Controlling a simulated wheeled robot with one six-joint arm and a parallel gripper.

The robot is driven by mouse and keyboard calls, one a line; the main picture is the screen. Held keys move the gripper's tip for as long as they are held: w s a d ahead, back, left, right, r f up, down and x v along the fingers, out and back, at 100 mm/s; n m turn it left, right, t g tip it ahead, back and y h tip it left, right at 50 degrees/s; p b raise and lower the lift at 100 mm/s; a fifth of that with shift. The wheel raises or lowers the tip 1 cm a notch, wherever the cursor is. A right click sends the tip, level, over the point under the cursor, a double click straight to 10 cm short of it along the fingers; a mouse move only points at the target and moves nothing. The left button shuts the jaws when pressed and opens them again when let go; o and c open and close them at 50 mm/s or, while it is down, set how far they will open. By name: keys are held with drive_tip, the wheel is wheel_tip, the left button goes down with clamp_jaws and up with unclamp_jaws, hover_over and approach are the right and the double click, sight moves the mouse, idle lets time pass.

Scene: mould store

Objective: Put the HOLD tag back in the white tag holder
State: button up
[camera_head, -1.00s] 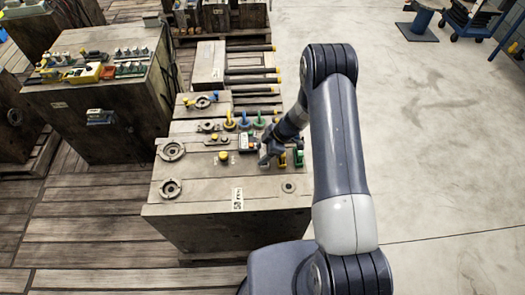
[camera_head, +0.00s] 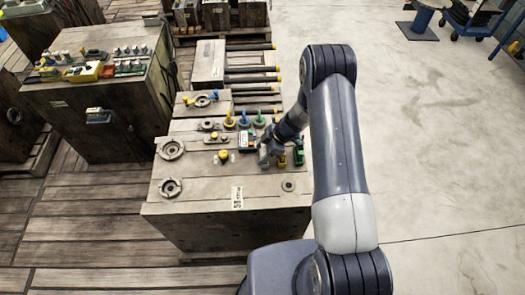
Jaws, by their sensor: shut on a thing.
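My gripper (camera_head: 265,157) is low over the right part of the near wooden-looking block's top (camera_head: 215,172). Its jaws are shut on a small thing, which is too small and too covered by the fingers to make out. A small dark item with red and white parts (camera_head: 248,144) stands just left of the gripper; I cannot tell whether it is a tag or a holder. I cannot pick out the HOLD tag or the white tag holder for certain at this size.
Blue, yellow and green knobbed pieces (camera_head: 244,120) stand behind the gripper. A yellow piece (camera_head: 282,160) and a green piece (camera_head: 299,156) are close on its right. A yellow knob (camera_head: 223,156) is to its left. The block's front left top is mostly clear.

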drive_tip(key=o, duration=1.1)
drive_tip(key=shift+c, duration=0.2)
drive_tip(key=b+v, duration=0.1)
drive_tip(key=v, duration=0.9)
drive_tip(key=shift+d+r, duration=0.25)
drive_tip(key=shift+r, duration=0.1)
drive_tip(key=p+x, duration=0.1)
drive_tip(key=x, duration=1)
drive_tip(key=shift+r, duration=0.3)
